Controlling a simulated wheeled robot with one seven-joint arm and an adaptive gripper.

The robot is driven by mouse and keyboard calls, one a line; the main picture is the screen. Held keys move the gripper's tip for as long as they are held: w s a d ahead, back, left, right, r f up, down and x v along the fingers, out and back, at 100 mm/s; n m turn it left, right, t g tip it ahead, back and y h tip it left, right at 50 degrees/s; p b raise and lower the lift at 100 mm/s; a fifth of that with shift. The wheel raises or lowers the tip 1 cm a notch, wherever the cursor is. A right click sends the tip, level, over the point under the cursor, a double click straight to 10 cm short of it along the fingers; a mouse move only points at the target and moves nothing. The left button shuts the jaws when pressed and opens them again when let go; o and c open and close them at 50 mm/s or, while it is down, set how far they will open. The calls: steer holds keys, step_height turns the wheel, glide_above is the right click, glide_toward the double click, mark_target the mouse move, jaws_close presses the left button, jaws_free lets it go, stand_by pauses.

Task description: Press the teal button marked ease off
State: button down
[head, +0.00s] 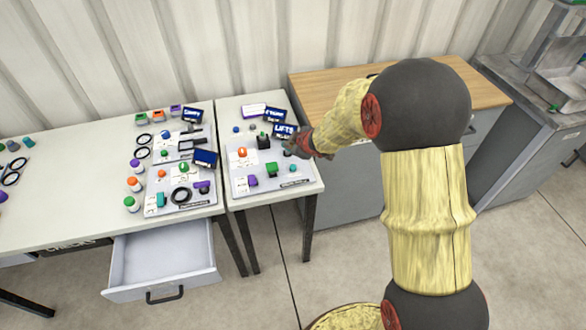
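A pale panel (236,187) lies on the small right-hand table, with several coloured controls on it. A small teal button (293,168) is near the panel's right side. The lettering beside it is too small to read, so I cannot confirm that it is marked ease off. My gripper (291,148) is above the panel's upper right, just behind the teal button in the picture. It appears apart from the button, but the height is unclear. Its fingers are small and dark, and I cannot tell whether they are open or shut.
An orange button (242,152), a green round button (271,169), and a purple block (253,181) share the panel. A blue sign reading LIFTS (284,131) stands close to my gripper. The left table (62,186) holds more panels and bottles. An open drawer (163,259) juts out below it.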

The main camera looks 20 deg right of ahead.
mark_target(291, 168)
steer(key=shift+f+b, duration=3.6)
steer(key=shift+f, duration=0.35)
steer(key=shift+f, duration=0.4)
steer(key=shift+f+b, duration=0.5)
steer(key=shift+b, duration=0.1)
steer(key=shift+r+p, duration=0.95)
steer(key=shift+p, duration=0.1)
step_height(291, 168, up, 5)
steer(key=p, duration=0.5)
